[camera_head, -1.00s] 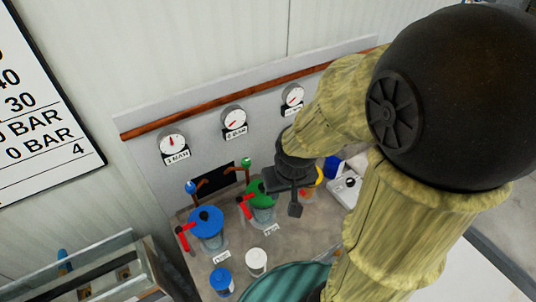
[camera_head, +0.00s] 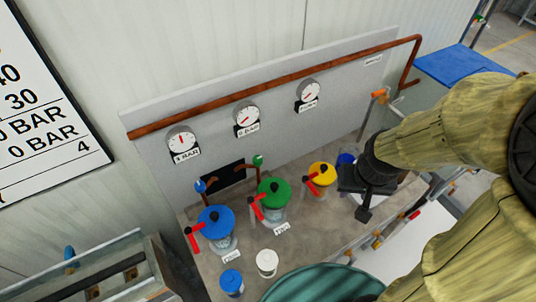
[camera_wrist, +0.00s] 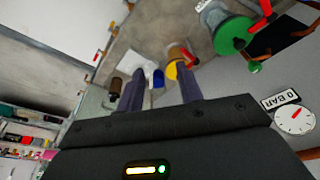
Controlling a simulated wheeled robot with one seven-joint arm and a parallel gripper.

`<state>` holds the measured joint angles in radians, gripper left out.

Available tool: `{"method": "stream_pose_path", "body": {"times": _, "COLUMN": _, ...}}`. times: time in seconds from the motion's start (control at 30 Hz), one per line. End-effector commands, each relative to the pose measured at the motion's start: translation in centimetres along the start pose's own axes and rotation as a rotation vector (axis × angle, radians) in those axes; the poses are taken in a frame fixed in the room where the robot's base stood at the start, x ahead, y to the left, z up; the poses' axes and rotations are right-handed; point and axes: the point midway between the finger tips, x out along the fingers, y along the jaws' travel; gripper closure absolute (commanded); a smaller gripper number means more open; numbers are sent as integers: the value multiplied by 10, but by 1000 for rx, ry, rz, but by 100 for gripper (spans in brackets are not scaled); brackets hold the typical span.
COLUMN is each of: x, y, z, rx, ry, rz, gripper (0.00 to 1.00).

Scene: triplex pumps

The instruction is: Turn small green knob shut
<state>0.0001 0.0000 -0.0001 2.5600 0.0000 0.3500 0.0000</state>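The small green knob (camera_head: 258,160) stands on a thin copper pipe behind the large green-topped pump (camera_head: 273,192), near the black panel opening. It also shows at the right in the wrist view (camera_wrist: 254,67), below the green pump top (camera_wrist: 233,36). My gripper (camera_head: 364,205) is to the right of the knob, past the yellow-topped pump (camera_head: 321,175), and touches neither. In the wrist view my gripper (camera_wrist: 160,85) has its two fingers apart with nothing held between them. Whether the knob is open or shut cannot be told.
A blue-topped pump (camera_head: 216,222) and a small blue knob (camera_head: 200,186) stand left of the green ones. Red levers stick out from the pumps. Gauges (camera_head: 247,117) and a copper pipe (camera_head: 270,88) line the back panel. White (camera_head: 267,262) and blue (camera_head: 231,281) cups stand in front.

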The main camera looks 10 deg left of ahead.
Motion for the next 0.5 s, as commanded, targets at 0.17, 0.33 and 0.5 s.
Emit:
{"method": "stream_pose_path", "body": {"times": 0.17, "x": 0, "y": 0, "z": 0, "rx": 0, "ry": 0, "rz": 0, "gripper": 64}}
{"method": "stream_pose_path", "body": {"times": 0.33, "x": 0, "y": 0, "z": 0, "rx": 0, "ry": 0, "rz": 0, "gripper": 52}}
{"method": "stream_pose_path", "body": {"times": 0.5, "x": 10, "y": -14, "z": -15, "rx": -10, "ry": 3, "rz": -3, "gripper": 48}}
